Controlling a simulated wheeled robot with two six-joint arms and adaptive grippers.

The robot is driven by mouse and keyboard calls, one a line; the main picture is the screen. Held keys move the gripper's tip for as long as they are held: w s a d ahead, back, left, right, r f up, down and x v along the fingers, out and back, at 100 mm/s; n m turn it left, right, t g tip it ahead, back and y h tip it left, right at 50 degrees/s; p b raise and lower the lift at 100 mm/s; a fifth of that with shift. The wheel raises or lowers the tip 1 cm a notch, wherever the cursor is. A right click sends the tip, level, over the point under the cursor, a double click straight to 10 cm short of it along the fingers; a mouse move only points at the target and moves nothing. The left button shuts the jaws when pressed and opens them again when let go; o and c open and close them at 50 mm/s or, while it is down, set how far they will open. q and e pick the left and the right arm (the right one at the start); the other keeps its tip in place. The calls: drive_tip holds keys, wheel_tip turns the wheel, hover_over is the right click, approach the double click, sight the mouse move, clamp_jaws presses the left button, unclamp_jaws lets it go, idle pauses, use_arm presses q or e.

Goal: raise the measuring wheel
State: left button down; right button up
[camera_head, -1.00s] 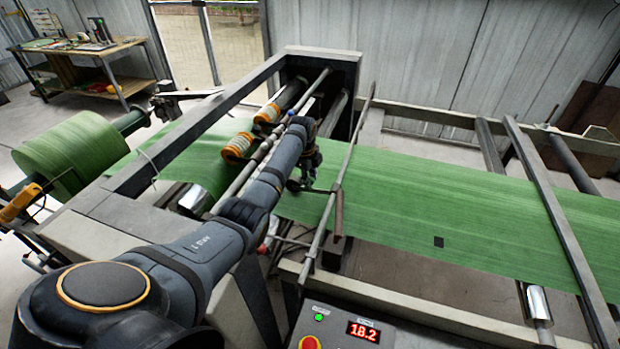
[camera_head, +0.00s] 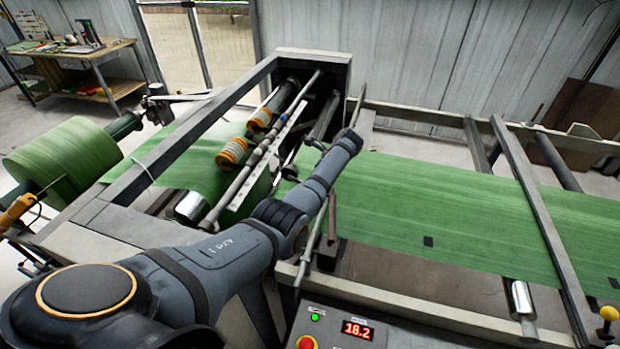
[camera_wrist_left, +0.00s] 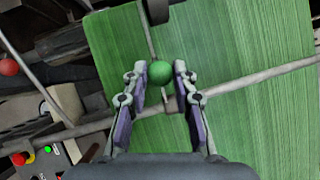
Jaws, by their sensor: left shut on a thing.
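My left gripper (camera_wrist_left: 160,76) is shut on a green ball knob (camera_wrist_left: 160,71) in the left wrist view, with one finger on each side of it. A thin rod runs up from the knob to a dark part (camera_wrist_left: 157,10) at the top edge; I cannot tell whether this is the measuring wheel. The knob is over the green woven web (camera_wrist_left: 235,110). In the head view my left arm reaches over the machine to a cross rod (camera_head: 332,200), and its fingers and the knob are hidden. My right gripper is not in view.
A control panel (camera_head: 345,332) reading 18.2 stands at the front. A cross beam (camera_head: 545,220) spans the web at the right. Orange-ended rollers (camera_head: 232,152) sit left of my arm. A red ball knob (camera_wrist_left: 8,67) shows at the wrist view's left edge.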

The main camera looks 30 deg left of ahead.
use_arm(q)
drive_tip(key=shift+w+d+r+y, duration=0.1)
drive_tip(key=shift+d+r+y, duration=0.1)
drive_tip(key=shift+d+y, duration=0.1)
idle(0.4)
drive_tip(key=c, duration=1.1)
unclamp_jaws()
drive_tip(key=shift+d, duration=0.1)
drive_tip(key=shift+o, duration=0.2)
drive_tip(key=v, duration=1.2)
drive_tip(key=shift+f, duration=0.1)
